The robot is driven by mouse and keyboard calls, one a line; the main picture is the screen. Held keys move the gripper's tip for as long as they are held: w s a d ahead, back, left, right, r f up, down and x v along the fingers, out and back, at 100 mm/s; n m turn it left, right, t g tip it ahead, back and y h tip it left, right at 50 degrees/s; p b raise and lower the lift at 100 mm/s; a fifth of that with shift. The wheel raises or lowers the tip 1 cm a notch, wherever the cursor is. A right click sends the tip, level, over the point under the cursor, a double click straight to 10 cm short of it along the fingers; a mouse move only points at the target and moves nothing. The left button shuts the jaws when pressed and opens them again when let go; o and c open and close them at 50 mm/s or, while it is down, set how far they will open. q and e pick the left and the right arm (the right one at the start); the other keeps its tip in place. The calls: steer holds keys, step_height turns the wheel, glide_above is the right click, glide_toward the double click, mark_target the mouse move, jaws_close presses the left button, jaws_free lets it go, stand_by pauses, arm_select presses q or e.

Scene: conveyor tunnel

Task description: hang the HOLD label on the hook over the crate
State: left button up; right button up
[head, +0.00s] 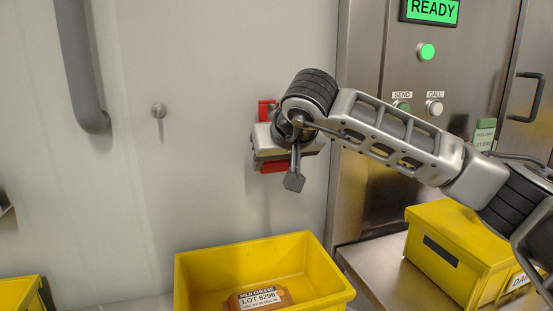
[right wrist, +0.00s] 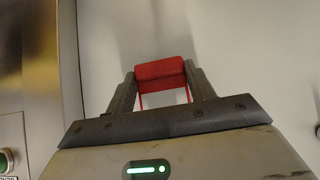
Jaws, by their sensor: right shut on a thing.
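My right gripper (head: 268,137) is in front of the grey wall, above the middle yellow crate (head: 196,277). It is shut on a red label (head: 272,167), which shows above and below the gripper. In the right wrist view the red label (right wrist: 160,70) sits between the two fingers (right wrist: 160,85). No lettering on it can be read. A small metal peg or hook (head: 159,110) sticks out of the wall to the left of the gripper, apart from the label. The wall behind the gripper is hidden. My left gripper cannot be made out.
A package marked LOT 6296 (head: 258,298) lies in the middle crate. Another yellow crate (head: 455,245) stands on a metal shelf at right. A steel panel with a READY display (head: 431,10) and buttons is behind my right arm. A grey pipe (head: 80,65) runs down the wall.

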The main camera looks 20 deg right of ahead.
steer(key=o, duration=1.5)
steer(key=shift+c, duration=0.2)
steer(key=b+v, duration=0.1)
steer(key=v, duration=1.5)
steer(key=shift+b, duration=0.3)
